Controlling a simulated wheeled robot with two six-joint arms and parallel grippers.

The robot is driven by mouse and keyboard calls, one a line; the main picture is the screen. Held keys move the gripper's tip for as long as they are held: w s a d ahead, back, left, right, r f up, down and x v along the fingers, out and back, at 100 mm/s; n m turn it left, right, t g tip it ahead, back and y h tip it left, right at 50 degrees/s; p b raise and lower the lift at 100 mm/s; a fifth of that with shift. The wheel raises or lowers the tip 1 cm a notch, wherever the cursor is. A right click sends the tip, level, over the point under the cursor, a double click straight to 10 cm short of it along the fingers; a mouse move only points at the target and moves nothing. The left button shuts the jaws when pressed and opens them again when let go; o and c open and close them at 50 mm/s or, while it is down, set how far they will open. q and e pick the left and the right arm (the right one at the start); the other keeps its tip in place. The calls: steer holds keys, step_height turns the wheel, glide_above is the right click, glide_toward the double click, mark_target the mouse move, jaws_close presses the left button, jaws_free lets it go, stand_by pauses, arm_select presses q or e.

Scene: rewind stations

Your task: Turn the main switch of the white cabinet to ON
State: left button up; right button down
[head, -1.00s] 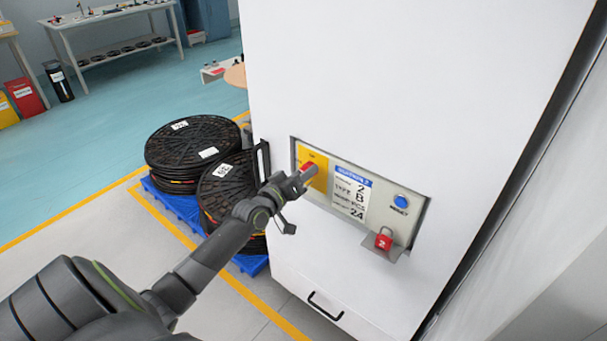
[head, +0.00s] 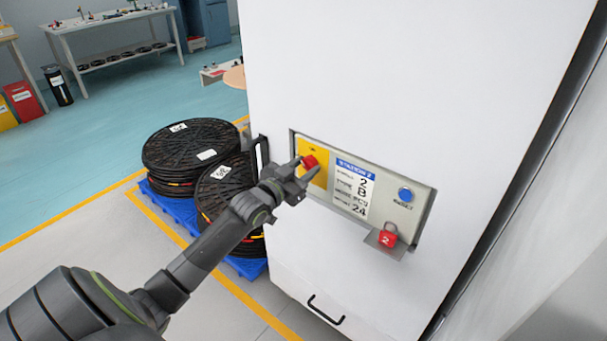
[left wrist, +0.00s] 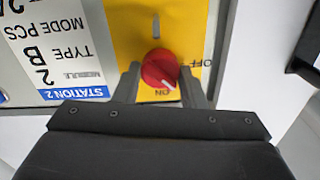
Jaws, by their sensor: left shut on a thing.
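The white cabinet (head: 370,80) stands in front of me with a recessed control panel. The main switch, a red round knob (head: 309,162), sits on a yellow plate (head: 319,180) at the panel's left end. My left gripper (head: 304,170) is at the switch, shut on the knob. In the left wrist view the red knob (left wrist: 160,69) lies between the two fingers (left wrist: 161,84). The labels look upside down there: ON is below the knob, OFF to its right. A pale mark on the knob points down, roughly towards ON. My right gripper is not in view.
A blue button (head: 405,194) and a red padlock (head: 388,236) on a small ledge are right of the station label. Black reels (head: 190,145) on a blue pallet stand close left of the cabinet. A drawer handle (head: 325,309) is below.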

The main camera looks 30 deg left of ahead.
arm_select(q)
steer(key=m+b, duration=0.1)
steer(key=m, duration=0.1)
steer(key=m+b, duration=0.2)
steer(key=shift+f+m, duration=0.2)
steer(key=shift+m, duration=0.1)
steer(key=shift+m+b, duration=0.6)
steer(key=shift+m, duration=0.8)
steer(key=shift+m+b, duration=0.4)
steer(key=shift+m, duration=0.1)
steer(key=shift+r, duration=0.1)
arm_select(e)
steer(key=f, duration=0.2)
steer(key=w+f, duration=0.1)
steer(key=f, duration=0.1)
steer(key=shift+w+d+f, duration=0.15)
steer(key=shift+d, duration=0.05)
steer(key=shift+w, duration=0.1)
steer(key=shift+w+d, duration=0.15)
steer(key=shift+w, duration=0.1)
